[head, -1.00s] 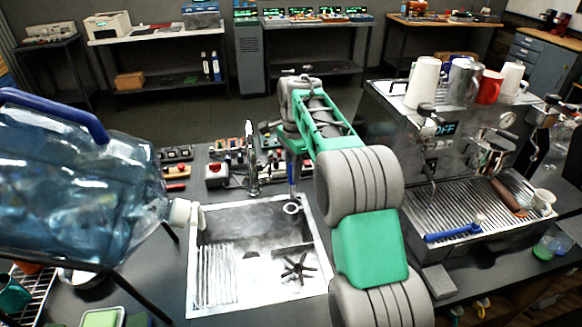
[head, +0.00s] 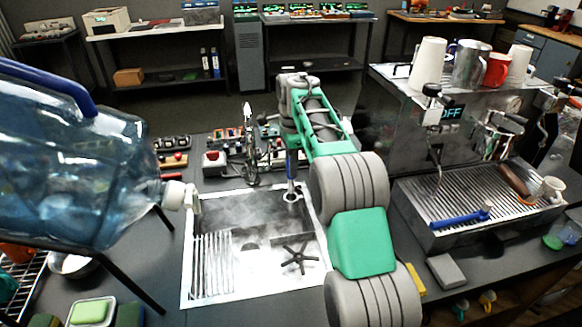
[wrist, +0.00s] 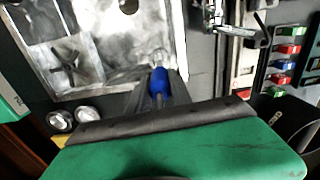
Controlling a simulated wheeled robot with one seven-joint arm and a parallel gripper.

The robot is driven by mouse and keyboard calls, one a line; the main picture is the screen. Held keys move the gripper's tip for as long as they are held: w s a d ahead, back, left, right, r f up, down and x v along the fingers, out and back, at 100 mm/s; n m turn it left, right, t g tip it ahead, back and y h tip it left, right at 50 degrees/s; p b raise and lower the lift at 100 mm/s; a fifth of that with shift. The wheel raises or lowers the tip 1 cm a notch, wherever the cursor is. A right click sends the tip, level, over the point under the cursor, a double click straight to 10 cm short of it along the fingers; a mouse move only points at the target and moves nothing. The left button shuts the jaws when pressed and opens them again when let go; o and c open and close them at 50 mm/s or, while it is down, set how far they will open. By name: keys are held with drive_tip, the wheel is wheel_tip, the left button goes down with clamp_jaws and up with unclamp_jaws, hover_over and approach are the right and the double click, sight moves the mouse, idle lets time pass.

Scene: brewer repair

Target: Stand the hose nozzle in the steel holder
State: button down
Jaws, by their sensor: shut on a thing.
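The hose nozzle has a blue body (wrist: 159,82) and sits between the dark fingers of my gripper (wrist: 163,92) in the wrist view. My gripper is shut on it. In the head view the nozzle (head: 291,164) points down below my green arm, roughly upright. A pale metal ring (head: 292,195), which looks like the steel holder, shows at its lower end near the sink's back right corner. I cannot tell whether the nozzle tip is inside the ring or only in front of it. My arm hides most of the gripper in the head view.
A steel sink (head: 188,265) lies left of and below the nozzle. A tilted water bottle (head: 70,170) stands at the left. The espresso machine (head: 465,130) stands close to the right of my arm. Small parts and a metal tap (head: 250,150) are behind the sink.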

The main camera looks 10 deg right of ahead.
sight(291, 192)
drive_tip(key=shift+f+b, duration=1)
drive_tip(key=shift+f, duration=1.65)
drive_tip(key=shift+p, duration=0.5)
drive_tip(key=shift+f, duration=0.5)
drive_tip(key=c, duration=0.5)
unclamp_jaws()
wheel_tip(291, 192, up, 7)
drive_tip(key=p, duration=0.7)
drive_tip(key=shift+r+p, duration=0.1)
drive_tip(key=shift+p, duration=0.2)
